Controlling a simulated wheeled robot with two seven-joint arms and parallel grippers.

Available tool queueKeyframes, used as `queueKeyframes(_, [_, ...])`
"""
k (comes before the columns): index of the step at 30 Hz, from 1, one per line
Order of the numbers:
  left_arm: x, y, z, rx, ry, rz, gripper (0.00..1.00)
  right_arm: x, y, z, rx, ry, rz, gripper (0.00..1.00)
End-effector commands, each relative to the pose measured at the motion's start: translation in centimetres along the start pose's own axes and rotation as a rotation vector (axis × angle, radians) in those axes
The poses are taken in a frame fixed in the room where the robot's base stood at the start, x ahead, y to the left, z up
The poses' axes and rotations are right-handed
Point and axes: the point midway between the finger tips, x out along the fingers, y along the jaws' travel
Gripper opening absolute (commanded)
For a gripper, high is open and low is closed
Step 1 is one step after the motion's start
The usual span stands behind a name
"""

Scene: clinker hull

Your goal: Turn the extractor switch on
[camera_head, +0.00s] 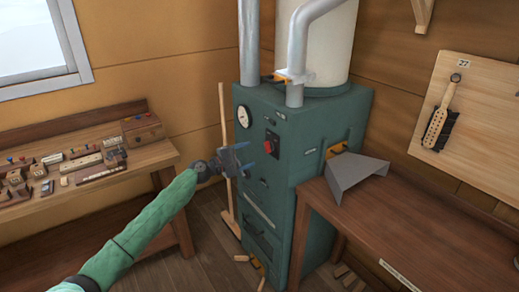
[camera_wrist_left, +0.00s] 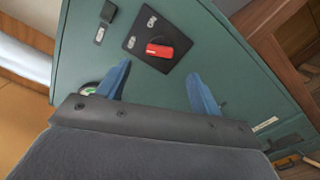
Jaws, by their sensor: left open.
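The extractor switch appears as a red knob (camera_head: 269,146) on a black plate on the front of a green cabinet (camera_head: 335,122), below and right of a round dial. In the left wrist view the red knob (camera_wrist_left: 160,50) sits on its dark plate (camera_wrist_left: 142,38) between and beyond my two blue fingertips, with small pale markings beside it. My left gripper (camera_head: 245,163) is open and empty, in front of the cabinet. In the left wrist view its fingers (camera_wrist_left: 160,80) are spread apart, and they appear clear of the knob. My right gripper is not in view.
A round dial (camera_head: 244,116) is on the cabinet's front. Metal pipes (camera_head: 249,40) rise above it. A workbench with small tools (camera_head: 90,165) stands at left, a brown table (camera_head: 385,215) with a grey metal sheet (camera_head: 352,176) at right. A broom (camera_head: 224,120) leans behind my gripper.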

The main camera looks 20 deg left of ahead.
Motion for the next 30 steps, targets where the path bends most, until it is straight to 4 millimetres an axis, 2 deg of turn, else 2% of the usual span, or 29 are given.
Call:
queueKeyframes(8, [0.9, 0.3, 0.0, -0.056, 0.003, 0.005, 0.65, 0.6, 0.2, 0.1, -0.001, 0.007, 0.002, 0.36])
queueKeyframes(21, [6.4, 0.3, 0.1, -0.054, 0.002, 0.003, 0.65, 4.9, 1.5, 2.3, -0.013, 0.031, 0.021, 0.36])
queueKeyframes(30, [7.8, 0.1, 0.0, -0.052, 0.003, 0.002, 0.65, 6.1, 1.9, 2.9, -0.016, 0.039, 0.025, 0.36])
